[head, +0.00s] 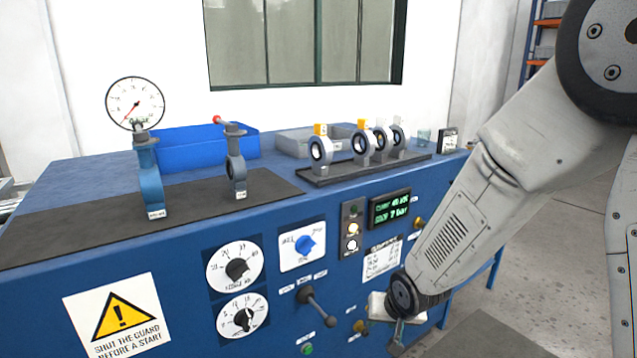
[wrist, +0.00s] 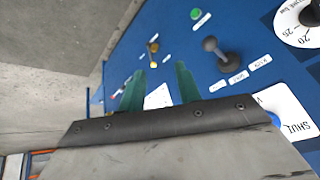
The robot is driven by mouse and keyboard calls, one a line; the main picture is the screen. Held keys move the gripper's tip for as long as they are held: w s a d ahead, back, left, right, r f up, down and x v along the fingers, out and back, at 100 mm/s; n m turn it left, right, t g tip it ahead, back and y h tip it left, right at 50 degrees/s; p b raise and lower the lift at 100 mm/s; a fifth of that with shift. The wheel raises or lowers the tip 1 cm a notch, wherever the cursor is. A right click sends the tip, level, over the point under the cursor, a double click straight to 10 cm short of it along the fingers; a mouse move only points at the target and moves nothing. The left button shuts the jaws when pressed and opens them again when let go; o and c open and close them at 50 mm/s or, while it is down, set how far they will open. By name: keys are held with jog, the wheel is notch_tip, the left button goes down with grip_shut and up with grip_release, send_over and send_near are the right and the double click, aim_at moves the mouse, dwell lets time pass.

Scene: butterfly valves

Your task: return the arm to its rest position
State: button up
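My arm reaches in from the right in the head view, bent downward. My gripper (head: 398,337) hangs low in front of the lower right part of the blue bench front, mostly hidden behind my wrist there. In the wrist view my gripper's two green fingers (wrist: 160,88) stand apart with no object held between them. A white label lies beyond the gap. The blue panel with a dark lever (wrist: 220,54) is to the right of the fingers, apart from them.
The blue bench (head: 190,260) carries dials, a lever (head: 318,306) and a lit display (head: 389,208). On top stand a gauge (head: 135,103), a red-handled valve (head: 235,165), a blue bin (head: 190,146) and a rack (head: 365,168) of several valve rings. Open floor (head: 560,255) lies right.

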jog(key=s+d+r+g, duration=0.1)
jog(key=s+d+r, duration=0.3)
jog(key=s+r, duration=0.3)
jog(key=s+d+r+g+h, duration=0.1)
jog(key=s+d+r, duration=0.3)
jog(key=s+r, duration=0.4)
jog(key=s+d+r+g, duration=0.2)
jog(key=s+d+r, duration=0.2)
jog(key=s, duration=0.9)
jog(key=shift+s+r+n+h, duration=0.3)
jog(key=shift+s+r, duration=0.1)
jog(key=shift+r, duration=1.35)
